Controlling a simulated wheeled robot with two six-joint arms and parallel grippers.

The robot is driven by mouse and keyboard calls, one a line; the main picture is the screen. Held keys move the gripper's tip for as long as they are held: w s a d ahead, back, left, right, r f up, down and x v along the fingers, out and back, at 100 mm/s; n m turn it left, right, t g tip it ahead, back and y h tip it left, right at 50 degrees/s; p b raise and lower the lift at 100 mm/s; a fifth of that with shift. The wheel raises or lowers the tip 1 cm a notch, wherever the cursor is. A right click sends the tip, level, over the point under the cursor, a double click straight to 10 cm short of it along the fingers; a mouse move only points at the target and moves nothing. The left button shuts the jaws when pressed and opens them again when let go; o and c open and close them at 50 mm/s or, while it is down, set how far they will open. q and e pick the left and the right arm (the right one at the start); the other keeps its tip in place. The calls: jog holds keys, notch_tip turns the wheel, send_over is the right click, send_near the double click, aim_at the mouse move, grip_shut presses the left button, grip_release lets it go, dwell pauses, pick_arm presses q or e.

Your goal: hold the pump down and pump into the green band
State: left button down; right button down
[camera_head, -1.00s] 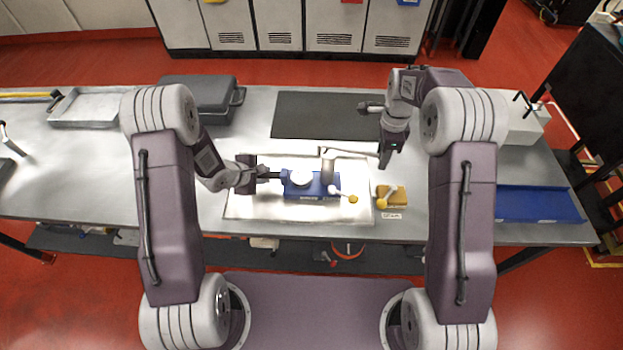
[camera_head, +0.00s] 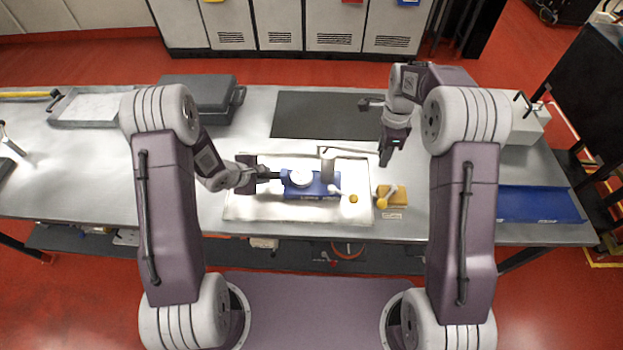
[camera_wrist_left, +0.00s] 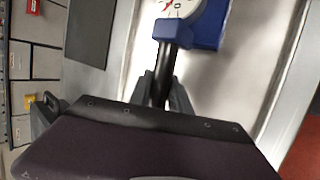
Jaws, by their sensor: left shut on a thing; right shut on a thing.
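The pump has a blue base (camera_head: 325,194), a round white gauge (camera_head: 300,178) and a grey upright cylinder (camera_head: 328,171) with a thin lever (camera_head: 350,151) running right. My left gripper (camera_head: 268,175) is shut on the dark bar at the pump's left side. In the left wrist view the bar (camera_wrist_left: 163,70) runs from between the fingers to a blue block (camera_wrist_left: 173,32), with the gauge (camera_wrist_left: 182,7) cut off by the top edge. My right gripper (camera_head: 385,160) is at the lever's right end, shut on the lever. The needle's band cannot be read.
The pump stands on a pale plate (camera_head: 245,207) on the grey bench. A yellow block (camera_head: 391,196) with a small lever is to its right. A dark mat (camera_head: 325,115) lies behind, a blue tray (camera_head: 540,204) at far right, and a grey case (camera_head: 197,98) back left.

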jog(key=shift+w+d+r, duration=0.1)
jog(key=shift+d+r, duration=0.15)
jog(key=shift+r, duration=2.65)
jog(key=shift+a, duration=0.1)
